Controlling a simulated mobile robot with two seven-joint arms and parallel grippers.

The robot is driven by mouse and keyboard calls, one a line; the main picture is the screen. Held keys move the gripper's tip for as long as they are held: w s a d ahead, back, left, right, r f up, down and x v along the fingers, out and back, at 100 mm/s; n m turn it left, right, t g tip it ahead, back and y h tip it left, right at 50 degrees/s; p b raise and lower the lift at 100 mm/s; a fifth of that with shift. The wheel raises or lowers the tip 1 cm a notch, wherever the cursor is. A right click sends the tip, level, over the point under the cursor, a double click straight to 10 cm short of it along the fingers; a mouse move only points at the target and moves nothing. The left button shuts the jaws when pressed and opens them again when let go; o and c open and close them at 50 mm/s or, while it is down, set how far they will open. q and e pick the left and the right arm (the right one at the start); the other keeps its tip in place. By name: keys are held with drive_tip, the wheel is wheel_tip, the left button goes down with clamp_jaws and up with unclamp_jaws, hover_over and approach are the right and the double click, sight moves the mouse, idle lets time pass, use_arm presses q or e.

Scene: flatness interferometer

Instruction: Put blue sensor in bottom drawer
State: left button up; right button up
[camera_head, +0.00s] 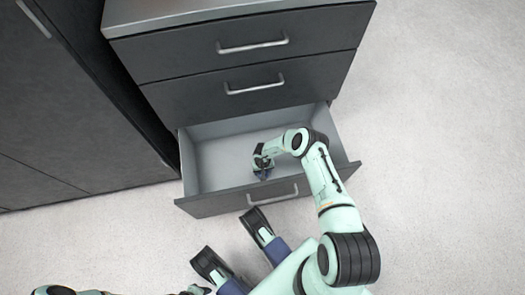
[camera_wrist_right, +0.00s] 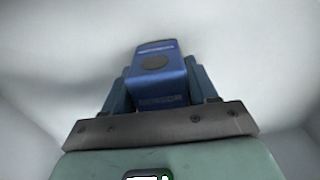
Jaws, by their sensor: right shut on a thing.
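The bottom drawer (camera_head: 228,130) is pulled open, with a light grey inside. My right arm reaches down into its opening. My right gripper (camera_head: 262,166) is near the drawer's front panel, toward the middle. In the right wrist view, my right gripper (camera_wrist_right: 158,92) is shut on the blue sensor (camera_wrist_right: 155,62), a blue block with a dark round spot. The sensor lies between the two fingers, with pale drawer surfaces beyond it. I cannot tell whether it touches the drawer floor. Only parts of my left arm show at the bottom edge of the head view.
The two drawers above, the top drawer (camera_head: 215,50) and the middle drawer (camera_head: 205,98), are shut. The grey cabinet top (camera_head: 170,12) is above them. A dark cabinet (camera_head: 60,110) stands to the left. The floor (camera_head: 440,130) to the right is clear.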

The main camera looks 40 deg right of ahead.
use_arm(q)
drive_tip(key=shift+s, duration=0.25)
use_arm(e)
drive_tip(key=shift+f, duration=0.25)
drive_tip(key=shift+f, duration=0.15)
drive_tip(key=o, duration=1.2)
use_arm(q)
drive_tip(key=w+r+t+p, duration=0.2)
drive_tip(key=w+r+p, duration=0.1)
drive_tip(key=w, duration=0.4)
drive_tip(key=shift+d+r+m+p, duration=0.3)
drive_tip(key=shift+d+r, duration=0.1)
drive_tip(key=shift+r, duration=0.05)
use_arm(e)
wheel_tip(320, 180, up, 12)
drive_tip(key=shift+r, duration=0.15)
